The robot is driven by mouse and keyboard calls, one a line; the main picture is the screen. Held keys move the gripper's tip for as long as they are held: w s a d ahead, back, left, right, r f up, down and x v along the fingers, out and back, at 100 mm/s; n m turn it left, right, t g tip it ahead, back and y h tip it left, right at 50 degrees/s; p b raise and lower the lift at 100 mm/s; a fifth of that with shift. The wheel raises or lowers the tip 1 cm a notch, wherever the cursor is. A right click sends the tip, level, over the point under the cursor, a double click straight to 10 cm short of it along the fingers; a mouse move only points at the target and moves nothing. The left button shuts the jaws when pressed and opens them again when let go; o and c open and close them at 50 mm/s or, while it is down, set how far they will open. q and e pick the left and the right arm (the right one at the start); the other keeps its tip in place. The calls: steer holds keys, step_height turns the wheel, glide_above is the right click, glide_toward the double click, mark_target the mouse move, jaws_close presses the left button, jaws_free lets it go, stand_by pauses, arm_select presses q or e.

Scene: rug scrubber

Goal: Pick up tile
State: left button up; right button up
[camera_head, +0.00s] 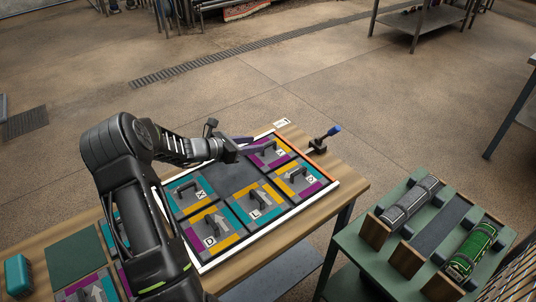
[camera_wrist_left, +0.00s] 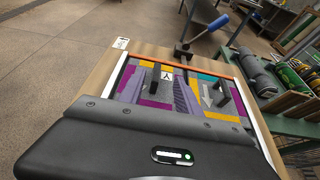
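Several square tiles with black handles, letters and teal, orange, purple and grey patches lie in a white-edged frame (camera_head: 322,198) on the wooden table. They include an X tile (camera_head: 183,187), an L tile (camera_head: 262,208), a lower-left tile (camera_head: 208,222) and a right tile (camera_head: 300,180). The upper tile (camera_head: 268,151) also shows in the left wrist view (camera_wrist_left: 155,100), with its handle upright. My right gripper is out of view.
More tiles (camera_head: 88,291) and a green square (camera_head: 75,258) lie at the table's left, near a teal block (camera_head: 17,276). A blue-handled tool (camera_head: 326,137) stands at the table's far edge. A green rack (camera_head: 368,255) with rolls stands at right.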

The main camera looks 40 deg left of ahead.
mark_target(268, 144)
arm_select(q)
steer(key=shift+w+a+f+b, duration=0.1)
steer(key=shift+w+f+b, duration=0.05)
steer(key=shift+f, duration=0.25)
steer(key=shift+w+a+f+b, duration=0.1)
steer(key=shift+f+b, duration=0.05)
steer(key=shift+f, duration=0.25)
steer(key=shift+w+a, duration=0.1)
steer(key=shift+r, duration=0.15)
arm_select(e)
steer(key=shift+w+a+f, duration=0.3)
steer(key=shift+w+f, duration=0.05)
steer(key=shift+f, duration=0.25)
arm_select(q)
steer(key=shift+x, duration=1.3)
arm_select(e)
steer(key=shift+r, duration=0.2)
arm_select(q)
steer(key=shift+p, duration=0.3)
